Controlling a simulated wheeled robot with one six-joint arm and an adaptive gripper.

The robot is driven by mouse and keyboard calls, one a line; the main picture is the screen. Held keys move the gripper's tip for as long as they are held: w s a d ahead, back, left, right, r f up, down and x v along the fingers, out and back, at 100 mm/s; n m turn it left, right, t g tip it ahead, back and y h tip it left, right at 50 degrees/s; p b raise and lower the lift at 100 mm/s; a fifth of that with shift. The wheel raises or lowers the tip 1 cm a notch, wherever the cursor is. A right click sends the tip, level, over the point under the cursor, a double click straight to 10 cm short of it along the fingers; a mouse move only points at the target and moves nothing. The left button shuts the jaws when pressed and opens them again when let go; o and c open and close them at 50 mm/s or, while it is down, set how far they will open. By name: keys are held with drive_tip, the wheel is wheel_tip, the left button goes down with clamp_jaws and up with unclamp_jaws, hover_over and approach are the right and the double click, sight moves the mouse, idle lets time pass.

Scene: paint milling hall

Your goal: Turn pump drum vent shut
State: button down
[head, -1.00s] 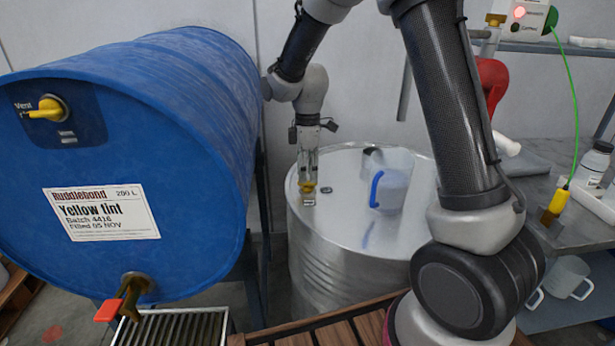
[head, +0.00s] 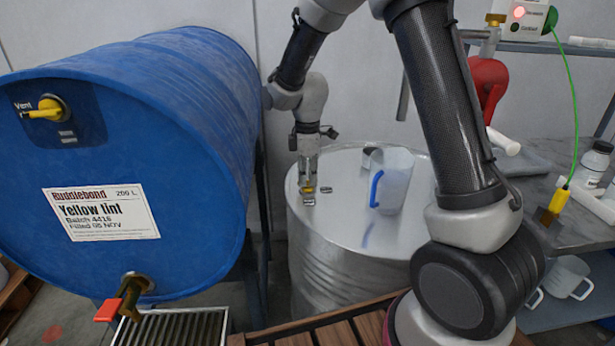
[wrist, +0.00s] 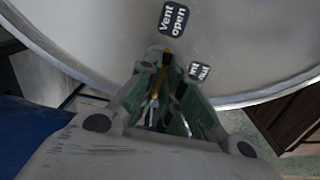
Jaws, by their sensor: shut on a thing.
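My gripper (head: 307,184) points down at the lid and is shut on the vent. In the wrist view a strip of the yellow vent (wrist: 168,60) shows between the green-sided fingers (wrist: 166,72). A "Vent open" plate (wrist: 174,19) lies ahead of the fingertips and a "Shut" plate (wrist: 198,71) just right of them. The fingers hide most of the vent, so I cannot tell its exact angle.
A clear jug with a blue handle (head: 392,180) stands on the lid, right of my gripper. A blue Yellow tint drum (head: 130,150) lies on its side at left, with its own yellow vent (head: 46,110). A cluttered bench (head: 565,225) is at right.

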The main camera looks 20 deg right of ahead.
drive_tip(key=shift+m, duration=0.4)
drive_tip(key=m, duration=0.3)
drive_tip(key=shift+m, duration=0.4)
drive_tip(key=m, duration=0.4)
drive_tip(key=shift+m, duration=0.3)
drive_tip(key=m, duration=0.4)
drive_tip(key=shift+m, duration=2.2)
drive_tip(key=c, duration=1.6)
unclamp_jaws()
